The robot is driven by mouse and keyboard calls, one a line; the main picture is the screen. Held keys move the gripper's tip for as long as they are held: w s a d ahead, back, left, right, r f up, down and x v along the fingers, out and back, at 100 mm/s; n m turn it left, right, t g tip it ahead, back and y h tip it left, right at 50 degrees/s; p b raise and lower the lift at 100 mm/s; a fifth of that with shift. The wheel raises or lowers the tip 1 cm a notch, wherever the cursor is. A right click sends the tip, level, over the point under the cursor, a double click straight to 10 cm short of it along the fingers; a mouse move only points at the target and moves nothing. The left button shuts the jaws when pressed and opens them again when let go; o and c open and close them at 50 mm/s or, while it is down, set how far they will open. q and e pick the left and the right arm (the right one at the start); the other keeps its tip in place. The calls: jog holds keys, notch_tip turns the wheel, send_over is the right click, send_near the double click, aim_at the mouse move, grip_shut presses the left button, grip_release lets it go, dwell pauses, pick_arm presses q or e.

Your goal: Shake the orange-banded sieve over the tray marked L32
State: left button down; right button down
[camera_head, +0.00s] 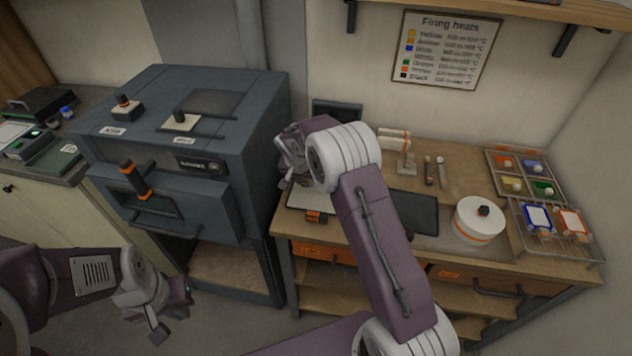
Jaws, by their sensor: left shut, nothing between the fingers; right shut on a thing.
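My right gripper (287,165) is above the left end of the wooden bench. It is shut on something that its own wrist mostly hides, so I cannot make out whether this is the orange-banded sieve. Below and just right of it, a pale flat tray (300,200) lies on the bench, partly behind my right arm. An orange tag (314,216) is at the tray's front edge, but its marking is too small to read. My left gripper (166,328) is shut and empty, low in front of the kiln.
The dark kiln (180,150) stands left of the bench. My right arm crosses the bench's middle.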

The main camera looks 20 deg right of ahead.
jog(key=s+d+b, duration=0.1)
jog(key=s+d, duration=0.6)
jog(key=d, duration=0.4)
jog(key=shift+d+b, duration=0.35)
jog(key=shift+d, duration=0.05)
dwell(0.4)
jog(key=shift+s, duration=0.1)
jog(key=shift+r, duration=0.1)
notch_tip(320, 180, up, 5)
jog(key=p, duration=0.3)
jog(key=shift+p, duration=0.4)
